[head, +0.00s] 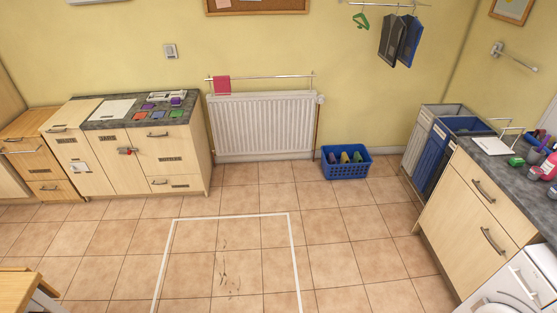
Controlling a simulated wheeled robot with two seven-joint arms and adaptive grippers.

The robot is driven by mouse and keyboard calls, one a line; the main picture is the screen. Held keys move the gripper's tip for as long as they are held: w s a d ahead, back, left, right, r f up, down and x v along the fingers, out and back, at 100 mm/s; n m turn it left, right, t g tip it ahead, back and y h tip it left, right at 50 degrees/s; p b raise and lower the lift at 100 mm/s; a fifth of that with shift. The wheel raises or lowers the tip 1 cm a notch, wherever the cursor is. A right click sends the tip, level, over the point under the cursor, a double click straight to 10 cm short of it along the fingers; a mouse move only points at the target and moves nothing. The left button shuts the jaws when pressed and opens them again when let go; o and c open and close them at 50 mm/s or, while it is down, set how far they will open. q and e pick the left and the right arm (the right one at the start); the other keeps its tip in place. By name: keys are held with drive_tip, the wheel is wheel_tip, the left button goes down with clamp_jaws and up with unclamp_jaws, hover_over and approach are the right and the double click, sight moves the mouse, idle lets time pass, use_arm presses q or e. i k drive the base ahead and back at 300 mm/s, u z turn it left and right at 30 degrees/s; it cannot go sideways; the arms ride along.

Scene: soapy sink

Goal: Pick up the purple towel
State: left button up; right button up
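A small purple item (176,101), probably the purple towel, lies at the back right of the dark counter (100,124) on the left. It is too small to tell its folds. Folded cloths in blue, red and green lie just in front of it. Another purplish shape shows on the right counter by the sink, too small to make out. Neither of my grippers is in view.
A white radiator (262,124) stands at the back wall, with a pink towel (222,86) on the rail above. A blue basket (346,173) stands on the floor. Tall bins (434,150) stand by the right counter.

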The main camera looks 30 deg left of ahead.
sight(332, 158)
drive_tip(key=u, duration=1.15)
drive_tip(key=i, duration=2.7)
drive_tip(key=z, duration=0.9)
